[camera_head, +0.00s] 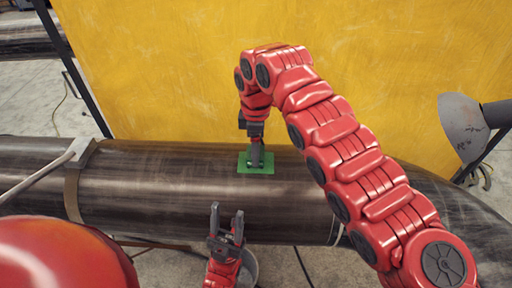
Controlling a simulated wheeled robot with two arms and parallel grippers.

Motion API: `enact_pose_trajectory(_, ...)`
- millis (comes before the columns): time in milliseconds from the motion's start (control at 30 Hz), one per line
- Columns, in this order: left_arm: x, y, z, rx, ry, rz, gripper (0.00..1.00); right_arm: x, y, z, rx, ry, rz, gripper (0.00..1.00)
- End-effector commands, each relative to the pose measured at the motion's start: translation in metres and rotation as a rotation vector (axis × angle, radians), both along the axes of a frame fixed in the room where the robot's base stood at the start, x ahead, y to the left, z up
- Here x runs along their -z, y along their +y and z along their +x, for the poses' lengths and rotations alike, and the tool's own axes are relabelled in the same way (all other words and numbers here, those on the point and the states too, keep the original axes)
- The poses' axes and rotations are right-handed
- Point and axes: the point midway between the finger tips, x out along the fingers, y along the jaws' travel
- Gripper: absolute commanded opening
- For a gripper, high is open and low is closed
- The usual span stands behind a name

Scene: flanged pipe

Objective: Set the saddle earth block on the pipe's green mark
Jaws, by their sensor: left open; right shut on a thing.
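The dark steel pipe (150,195) runs across the view. A green mark (243,167) is on its upper side, near the middle. My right gripper (256,163) points down over the green mark, with its fingertips at the mark. It is shut on a small grey thing, likely the saddle earth block, which the fingers mostly hide. I cannot tell whether the block touches the pipe. My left gripper (227,212) is open and empty, pointing up in front of the pipe's near side, below the mark.
A brown strap (72,193) with a grey clamp (85,150) and a cable (35,178) is around the pipe at left. A yellow panel (170,70) stands behind. A grey round container (249,268) is behind my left gripper.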

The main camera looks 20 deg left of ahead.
Motion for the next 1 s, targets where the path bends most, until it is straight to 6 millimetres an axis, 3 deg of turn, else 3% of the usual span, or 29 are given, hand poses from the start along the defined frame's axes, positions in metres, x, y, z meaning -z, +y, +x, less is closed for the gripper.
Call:
enact_pose_trajectory(267, 0.004, 0.000, 0.000, 0.000, 0.000, 0.000, 0.50, 0.004, 0.000, 0.000, 0.000, -0.002, 0.001, 0.14)
enact_pose_trajectory(300, 0.003, 0.000, 0.000, 0.000, 0.000, 0.000, 0.50, 0.003, 0.000, 0.000, 0.000, -0.002, 0.001, 0.77)
enact_pose_trajectory(433, 0.003, 0.000, 0.000, 0.000, 0.000, 0.000, 0.50, 0.003, 0.000, 0.000, 0.000, -0.001, 0.000, 1.00)
enact_pose_trajectory(767, 0.001, 0.000, 0.000, 0.000, 0.000, 0.000, 0.50, -0.001, 0.000, 0.000, 0.000, -0.001, 0.000, 1.00)
enact_pose_trajectory(1000, -0.015, 0.000, 0.000, 0.000, 0.000, 0.000, 0.50, -0.036, 0.000, 0.000, 0.000, -0.001, -0.001, 1.00)
